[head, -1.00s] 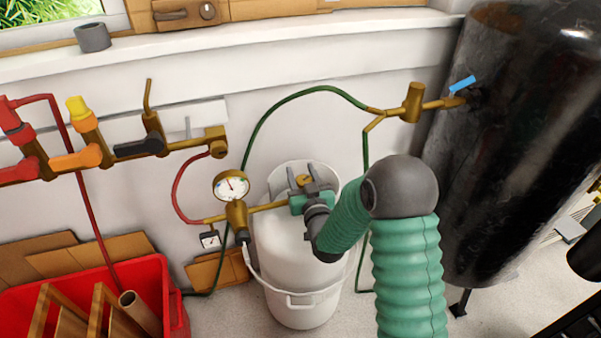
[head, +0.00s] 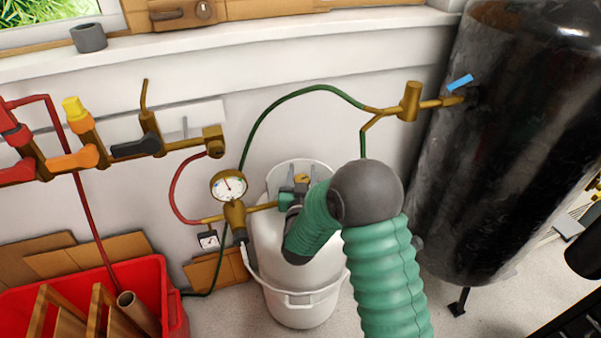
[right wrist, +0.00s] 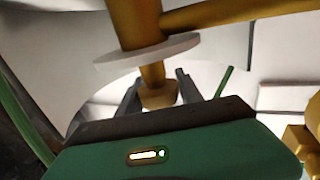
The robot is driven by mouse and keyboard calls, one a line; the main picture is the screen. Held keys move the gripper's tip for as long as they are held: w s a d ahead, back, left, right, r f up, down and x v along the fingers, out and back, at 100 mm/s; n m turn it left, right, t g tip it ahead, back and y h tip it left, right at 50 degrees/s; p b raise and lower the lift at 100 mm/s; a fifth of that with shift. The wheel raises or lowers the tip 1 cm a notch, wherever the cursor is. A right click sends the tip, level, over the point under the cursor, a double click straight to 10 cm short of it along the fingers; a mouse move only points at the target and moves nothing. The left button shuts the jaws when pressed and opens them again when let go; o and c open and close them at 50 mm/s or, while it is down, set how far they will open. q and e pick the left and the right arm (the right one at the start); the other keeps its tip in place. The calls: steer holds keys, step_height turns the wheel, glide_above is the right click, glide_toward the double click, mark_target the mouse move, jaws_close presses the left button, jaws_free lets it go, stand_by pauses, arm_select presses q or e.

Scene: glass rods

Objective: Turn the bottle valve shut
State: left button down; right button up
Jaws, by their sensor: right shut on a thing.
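The white bottle (head: 268,235) stands against the wall, with a brass fitting and a pressure gauge (head: 228,186) at its top left. The brass bottle valve (head: 302,179) shows small in the head view, between the grey fingers of my right gripper (head: 303,176). In the right wrist view, the tan valve end (right wrist: 160,96) sits between the two fingertips of the gripper (right wrist: 158,90), below a pale disc on a brass stem. My right gripper is shut on the valve. My green arm hides part of the bottle top. My left gripper is not in view.
A green hose (head: 300,92) arches from the gauge fitting to a brass pipe by the large black tank (head: 500,150). A brass manifold with coloured levers (head: 75,158) is at left, above a red crate (head: 170,300). Bare floor shows right of the bottle.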

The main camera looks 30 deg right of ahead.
steer(key=shift+s+d+m+g+h+p, duration=0.1)
steer(key=shift+m+g+h+p, duration=0.1)
steer(key=shift+m+g+h, duration=0.45)
steer(key=shift+s+d+m+g+h+p, duration=0.1)
steer(key=shift+m+g+h+p, duration=0.1)
steer(key=shift+m+g+h, duration=0.45)
steer(key=shift+f, duration=0.1)
steer(key=o, duration=1.4)
steer(key=shift+a, duration=0.1)
steer(key=p+v, duration=0.3)
steer(key=v, duration=1.3)
steer(key=shift+s+a, duration=0.2)
steer(key=shift+a, duration=0.2)
steer(key=shift+f, duration=0.15)
